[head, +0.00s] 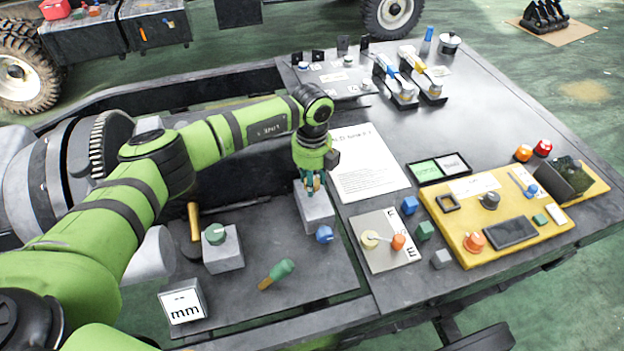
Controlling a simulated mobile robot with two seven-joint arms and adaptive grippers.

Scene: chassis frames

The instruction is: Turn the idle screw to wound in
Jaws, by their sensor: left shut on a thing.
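My left gripper (313,188) points straight down over a light grey block (317,214) near the middle of the bench. It is shut on the small screw on top of that block, which I take as the idle screw. The fingers hide the screw, so how far it is wound cannot be told. A similar grey block (224,257) with a green knob (214,233) stands to the left, apart from the gripper. My right gripper is not in view.
A blue knob (324,234) lies close to the gripped block. A green-handled screwdriver (277,274), an "mm" block (184,303) and a printed sheet (368,165) are nearby. A yellow board (463,222) with parts fills the right. Bare bench lies at the back right.

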